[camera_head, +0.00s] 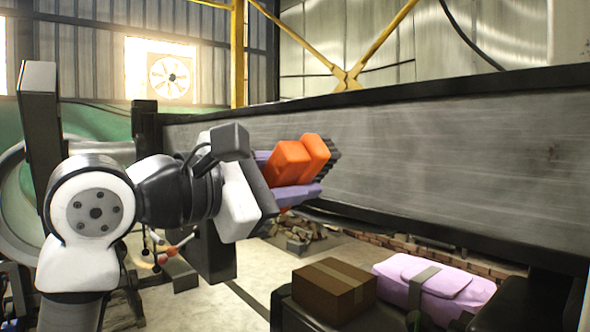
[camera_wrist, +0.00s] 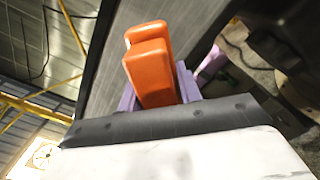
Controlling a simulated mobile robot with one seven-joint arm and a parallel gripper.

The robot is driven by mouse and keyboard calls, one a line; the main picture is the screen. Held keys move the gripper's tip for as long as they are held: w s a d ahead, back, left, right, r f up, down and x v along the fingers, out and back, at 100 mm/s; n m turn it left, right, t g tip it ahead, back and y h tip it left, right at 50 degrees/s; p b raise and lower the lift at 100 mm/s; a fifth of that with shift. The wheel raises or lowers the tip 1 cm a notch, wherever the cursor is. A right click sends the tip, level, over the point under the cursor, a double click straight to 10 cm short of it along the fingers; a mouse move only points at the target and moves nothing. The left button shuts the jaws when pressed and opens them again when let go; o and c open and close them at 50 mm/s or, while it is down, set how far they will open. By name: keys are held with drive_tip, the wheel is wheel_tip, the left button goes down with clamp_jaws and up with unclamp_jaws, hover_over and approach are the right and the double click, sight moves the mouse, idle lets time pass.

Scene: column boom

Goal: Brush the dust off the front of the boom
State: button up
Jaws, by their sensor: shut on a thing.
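The boom (camera_head: 440,150) is a long grey horizontal beam with dark edges, running from the left middle to the right side of the head view. Its front face shows pale streaks.
A brown box (camera_head: 335,290) and a lilac strapped bundle (camera_head: 433,285) sit on a dark surface below the boom at the lower right. A pile of wood pieces (camera_head: 300,231) and a low brick row (camera_head: 470,262) are on the floor behind. A dark upright post stands at left.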

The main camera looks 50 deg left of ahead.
drive_tip(key=shift+w+d, duration=0.15)
drive_tip(key=shift+w, duration=1.2)
drive_tip(key=shift+w+d, duration=0.1)
drive_tip(key=shift+w, duration=1.2)
drive_tip(key=shift+w, duration=1)
drive_tip(key=shift+d, duration=0.15)
drive_tip(key=shift+s+d+b, duration=0.15)
drive_tip(key=shift+d+b, duration=0.25)
drive_tip(key=shift+d, duration=0.55)
drive_tip(key=shift+s+d+b, duration=0.1)
drive_tip(key=shift+d+b, duration=0.25)
drive_tip(key=shift+d, duration=0.6)
drive_tip(key=shift+w, duration=0.15)
drive_tip(key=shift+w+a, duration=0.2)
drive_tip(key=shift+a, duration=1.75)
approach(351, 169)
drive_tip(key=shift+w, duration=0.35)
